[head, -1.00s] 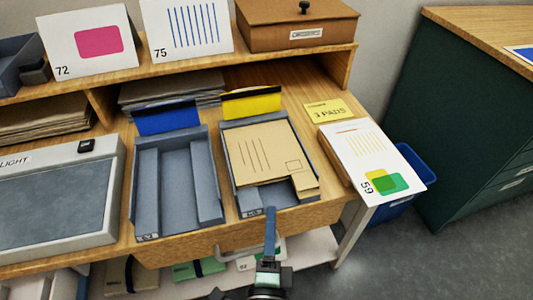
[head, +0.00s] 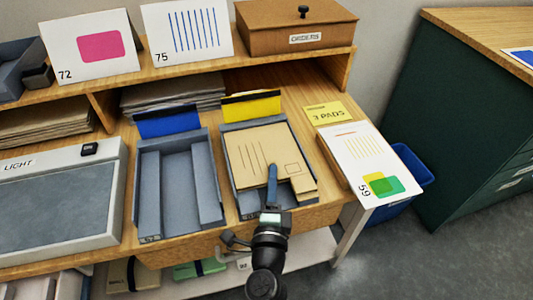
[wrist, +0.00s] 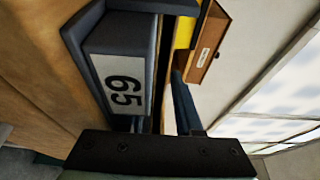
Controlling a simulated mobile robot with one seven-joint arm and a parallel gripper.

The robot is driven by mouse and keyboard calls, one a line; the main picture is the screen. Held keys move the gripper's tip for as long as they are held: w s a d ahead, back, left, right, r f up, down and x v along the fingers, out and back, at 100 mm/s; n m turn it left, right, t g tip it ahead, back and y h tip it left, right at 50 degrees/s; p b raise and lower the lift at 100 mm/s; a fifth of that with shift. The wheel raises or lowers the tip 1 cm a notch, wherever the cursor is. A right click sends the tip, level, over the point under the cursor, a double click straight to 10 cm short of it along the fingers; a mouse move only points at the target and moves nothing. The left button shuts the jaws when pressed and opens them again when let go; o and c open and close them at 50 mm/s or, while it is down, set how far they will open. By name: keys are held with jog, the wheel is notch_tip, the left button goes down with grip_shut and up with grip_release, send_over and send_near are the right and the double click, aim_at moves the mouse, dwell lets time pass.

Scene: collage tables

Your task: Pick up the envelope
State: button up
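The tan envelope (head: 257,146) lies on other flat tan pieces in the grey tray with the yellow divider in the head view. Its front right corner reaches toward the tray's front edge. My gripper (head: 272,172) has its blue fingers over the front of this tray, close to the envelope; contact cannot be told. In the wrist view, one blue finger (wrist: 186,105) stands off-centre to the right, so the gripper looks open. The tray front with label 65 (wrist: 120,82) fills the left there. The envelope is not clear in that view.
An empty grey tray (head: 178,188) with a blue divider stands to the left. A light box (head: 62,190) is further left. A shelf (head: 290,66) with cards and a brown box (head: 296,25) runs behind.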

grip_shut()
jog(key=shift+r, duration=0.15)
dwell(0.4)
